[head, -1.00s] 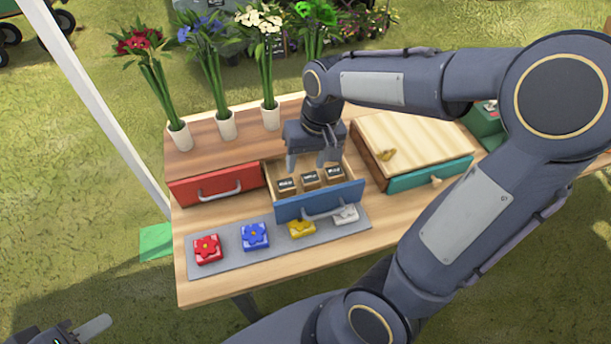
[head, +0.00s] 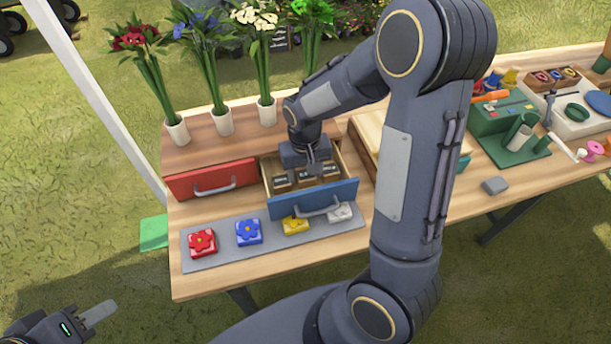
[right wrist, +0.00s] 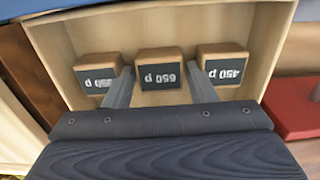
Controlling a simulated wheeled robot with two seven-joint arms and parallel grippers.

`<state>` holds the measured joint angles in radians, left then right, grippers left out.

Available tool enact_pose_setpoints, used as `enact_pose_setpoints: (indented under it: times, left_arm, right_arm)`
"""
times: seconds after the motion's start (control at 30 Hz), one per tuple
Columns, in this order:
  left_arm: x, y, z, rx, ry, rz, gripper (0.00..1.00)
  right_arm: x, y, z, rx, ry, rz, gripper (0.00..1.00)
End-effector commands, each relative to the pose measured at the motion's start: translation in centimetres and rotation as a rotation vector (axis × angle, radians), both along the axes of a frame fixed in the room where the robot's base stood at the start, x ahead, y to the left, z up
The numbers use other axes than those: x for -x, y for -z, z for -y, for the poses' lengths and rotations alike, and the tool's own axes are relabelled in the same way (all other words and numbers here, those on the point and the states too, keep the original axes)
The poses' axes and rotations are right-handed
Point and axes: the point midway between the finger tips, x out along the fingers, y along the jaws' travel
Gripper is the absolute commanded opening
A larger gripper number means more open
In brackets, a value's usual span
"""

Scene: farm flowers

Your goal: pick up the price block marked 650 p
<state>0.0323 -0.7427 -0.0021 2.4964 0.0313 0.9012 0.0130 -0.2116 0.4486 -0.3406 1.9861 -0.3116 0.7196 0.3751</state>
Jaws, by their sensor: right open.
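The price block marked 650 p (right wrist: 161,72) is the middle of three wooden blocks with dark labels in the open blue-fronted drawer (head: 318,197). Its label is upside down in the right wrist view. My right gripper (right wrist: 161,78) is open, with one finger on each side of this block and gaps to its neighbours. In the head view my right gripper (head: 313,166) points down over the drawer and partly hides the blocks. The 450 p block (right wrist: 223,68) is to the right; the left block (right wrist: 97,76) has a partly covered label. My left gripper (head: 98,313) is at the lower left, away from the table.
A closed red drawer (head: 215,180) is left of the open one. Red (head: 202,242), blue (head: 249,232), yellow (head: 296,225) and white (head: 340,212) flower blocks lie on a grey mat (head: 212,264) in front. Flower vases (head: 222,123) stand behind.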

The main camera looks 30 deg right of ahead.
Motion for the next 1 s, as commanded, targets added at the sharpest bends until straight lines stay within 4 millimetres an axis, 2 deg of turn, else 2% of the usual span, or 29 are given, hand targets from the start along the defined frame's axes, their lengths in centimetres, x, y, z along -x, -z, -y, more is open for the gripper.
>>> enact_pose_setpoints:
  times: [0.17,0.43,0.77,0.87,1.0]
  left_arm:
    - [0.0,0.0,0.0,0.0,0.0,0.0,0.36]
    - [0.0,0.0,0.0,0.0,0.0,0.0,0.36]
    - [0.0,0.0,0.0,0.0,0.0,0.0,0.36]
    - [0.0,-0.1,0.0,0.0,0.0,0.0,0.36]
    - [0.0,-0.2,0.0,0.0,0.0,0.0,0.36]
  right_arm:
    - [0.0,0.0,0.0,-0.001,0.0,0.0,0.51]
    - [0.0,0.0,0.0,0.0,0.0,0.0,0.18]
    - [0.0,-0.4,0.0,-0.001,0.0,0.001,0.17]
    - [-0.1,-1.2,0.0,-0.001,0.0,0.003,0.17]
    - [-0.1,-3.4,0.0,-0.002,0.0,0.006,0.17]
